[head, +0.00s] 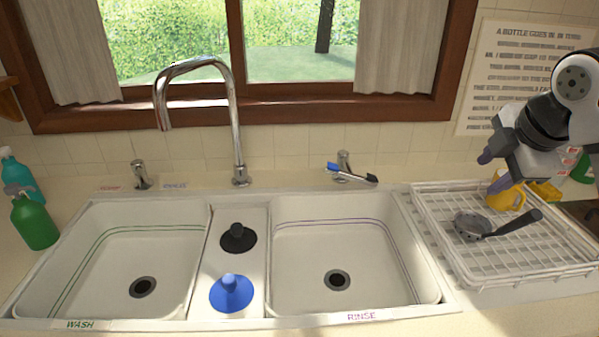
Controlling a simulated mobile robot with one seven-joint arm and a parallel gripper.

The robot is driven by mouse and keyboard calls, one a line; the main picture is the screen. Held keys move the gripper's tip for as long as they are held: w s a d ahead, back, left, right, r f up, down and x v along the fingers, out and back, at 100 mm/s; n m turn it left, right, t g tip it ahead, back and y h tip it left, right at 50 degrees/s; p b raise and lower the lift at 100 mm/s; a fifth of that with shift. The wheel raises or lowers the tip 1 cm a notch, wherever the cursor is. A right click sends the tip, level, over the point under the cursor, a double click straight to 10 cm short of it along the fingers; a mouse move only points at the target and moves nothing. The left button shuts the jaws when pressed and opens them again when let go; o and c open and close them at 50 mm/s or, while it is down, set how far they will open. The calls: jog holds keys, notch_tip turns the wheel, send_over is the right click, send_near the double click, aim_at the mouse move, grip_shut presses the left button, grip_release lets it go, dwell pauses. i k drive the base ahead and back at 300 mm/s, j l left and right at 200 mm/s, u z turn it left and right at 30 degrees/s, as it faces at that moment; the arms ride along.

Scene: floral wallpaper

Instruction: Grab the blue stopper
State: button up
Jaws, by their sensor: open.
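The blue stopper (230,294) stands upright on the divider between the two sink basins, near the front. It has a round base and a knob on top. A black stopper (237,239) sits just behind it on the same divider. My gripper (494,170) is at the upper right, above the dish rack and well away from the blue stopper. Its purple fingertips are spread and point downward, near the yellow mug (507,194). I see nothing held between them.
The white dish rack (432,224) holds a dark slotted ladle (480,226) and the mug. The chrome faucet (236,130) arches behind the divider. A brush (352,173) lies by the right tap. Green (34,222) and teal (15,172) bottles stand left. Both basins look empty.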

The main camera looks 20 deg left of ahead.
aim_at(231, 293)
jog(key=u, duration=1.05)
